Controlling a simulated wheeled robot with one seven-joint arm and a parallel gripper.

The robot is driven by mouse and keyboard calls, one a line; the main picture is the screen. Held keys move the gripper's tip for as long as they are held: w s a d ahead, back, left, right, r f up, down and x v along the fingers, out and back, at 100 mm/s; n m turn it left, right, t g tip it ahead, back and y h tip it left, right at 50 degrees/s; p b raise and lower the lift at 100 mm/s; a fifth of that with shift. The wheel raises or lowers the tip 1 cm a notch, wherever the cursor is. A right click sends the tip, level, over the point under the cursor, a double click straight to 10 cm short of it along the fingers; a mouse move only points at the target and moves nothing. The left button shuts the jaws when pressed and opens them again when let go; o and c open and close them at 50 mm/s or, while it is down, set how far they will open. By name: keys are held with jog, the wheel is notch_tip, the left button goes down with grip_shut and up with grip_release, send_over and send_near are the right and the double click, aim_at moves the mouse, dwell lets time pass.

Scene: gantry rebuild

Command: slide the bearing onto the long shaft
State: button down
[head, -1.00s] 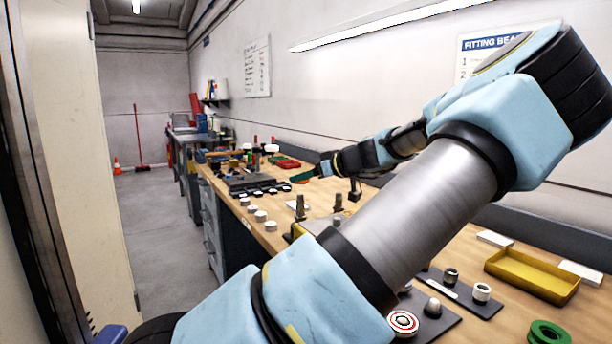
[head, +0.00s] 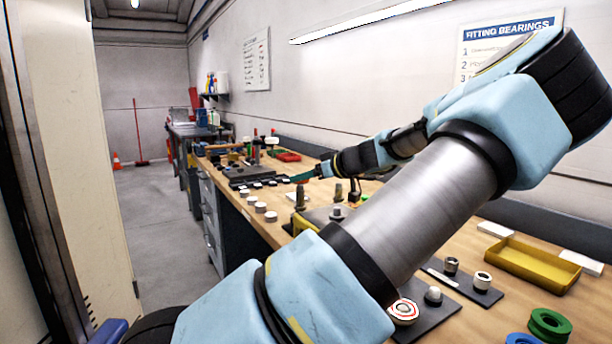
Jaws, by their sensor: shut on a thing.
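My gripper (head: 303,176) shows small and far off at the end of my arm, over the middle of the workbench. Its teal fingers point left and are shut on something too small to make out. I cannot tell which is the long shaft. I cannot make out the bearing at the fingers.
A yellow tray (head: 536,265), green rings (head: 549,323) and a blue ring (head: 521,339) lie at right. A dark plate (head: 437,315) carries a red-and-white ringed part (head: 404,311). Several white cylinders (head: 260,207) line the bench's left edge. The aisle floor (head: 150,230) is clear.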

jog(key=shift+f+b, duration=0.6)
jog(key=shift+f, duration=0.2)
jog(key=shift+f+b, duration=0.3)
jog(key=shift+b, duration=0.05)
jog(key=shift+c, duration=0.2)
grip_release()
jog(key=b+v, duration=0.2)
jog(key=v, duration=0.8)
jog(key=shift+s+d, duration=0.25)
jog(key=shift+d, duration=0.05)
